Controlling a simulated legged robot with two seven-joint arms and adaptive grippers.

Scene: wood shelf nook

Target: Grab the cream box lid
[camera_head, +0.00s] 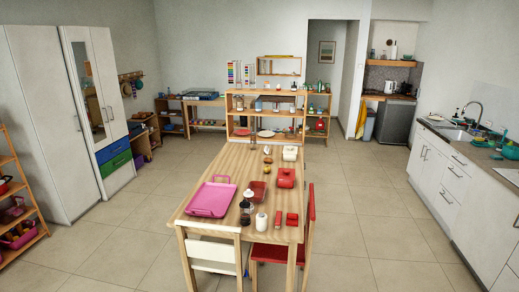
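A small cream box (290,153) stands at the far right corner of the wooden table (222,168). Its top looks closed, but it is too small to tell the lid apart from the body. A red box (286,178) of similar shape stands nearer on the same side of the table. Neither of my grippers shows in the head view, so I cannot tell how they stand to the box.
A pink tray (211,199), a red-brown dish (259,190) and a white jar (261,222) are on the table. A white chair (212,252) and a red chair (270,252) stand at its near end. Open floor (371,210) lies to the right.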

